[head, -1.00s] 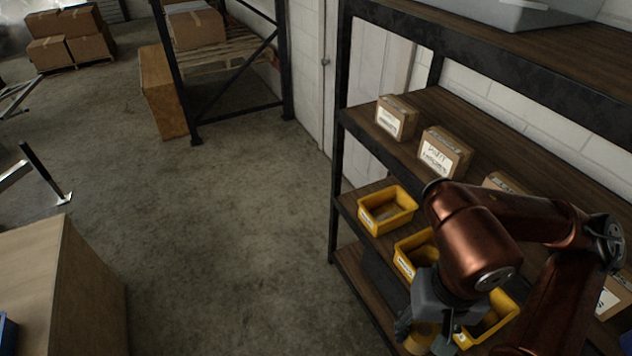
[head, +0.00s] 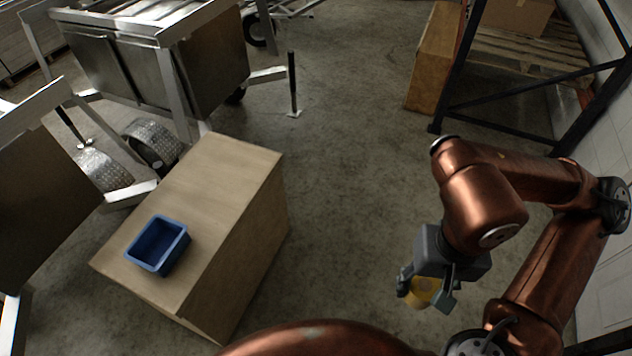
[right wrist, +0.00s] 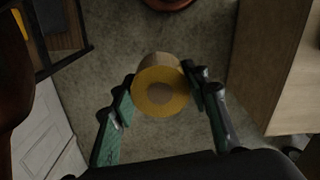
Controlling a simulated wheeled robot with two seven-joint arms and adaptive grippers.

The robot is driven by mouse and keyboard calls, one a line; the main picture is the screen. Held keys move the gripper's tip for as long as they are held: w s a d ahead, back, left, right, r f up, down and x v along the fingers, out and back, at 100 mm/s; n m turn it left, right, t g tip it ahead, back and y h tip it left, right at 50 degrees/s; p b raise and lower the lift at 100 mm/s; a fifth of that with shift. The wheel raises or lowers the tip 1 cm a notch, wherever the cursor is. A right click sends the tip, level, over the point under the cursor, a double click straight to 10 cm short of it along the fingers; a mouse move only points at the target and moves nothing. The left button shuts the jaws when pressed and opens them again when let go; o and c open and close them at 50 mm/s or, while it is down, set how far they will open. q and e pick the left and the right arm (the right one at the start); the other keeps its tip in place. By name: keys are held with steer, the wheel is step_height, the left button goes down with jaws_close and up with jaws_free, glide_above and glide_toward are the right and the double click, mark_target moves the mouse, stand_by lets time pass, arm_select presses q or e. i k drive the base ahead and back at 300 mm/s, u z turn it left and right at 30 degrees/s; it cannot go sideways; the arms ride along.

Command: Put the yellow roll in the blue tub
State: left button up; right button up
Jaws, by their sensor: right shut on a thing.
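The yellow roll (head: 421,292) is held by my right gripper (head: 428,290), clear of the floor. In the right wrist view the roll (right wrist: 162,88) sits between the two green fingers of the gripper (right wrist: 158,92), its round end facing the camera. The blue tub (head: 158,245) stands on the near left part of a wooden box (head: 215,180) and looks empty. My right gripper is well to the right of the tub, over open floor. My left gripper is not in view.
Metal trailers (head: 205,62) with wheels stand behind and left of the wooden box. A dark rack (head: 500,110) with a pallet is at the back right. Concrete floor (head: 350,180) between the box and my right arm is clear.

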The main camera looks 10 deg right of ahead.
mark_target(159, 259)
steer(key=u, duration=0.8)
steer(key=i, duration=0.85)
steer(key=u, duration=1.4)
steer(key=i, duration=0.15)
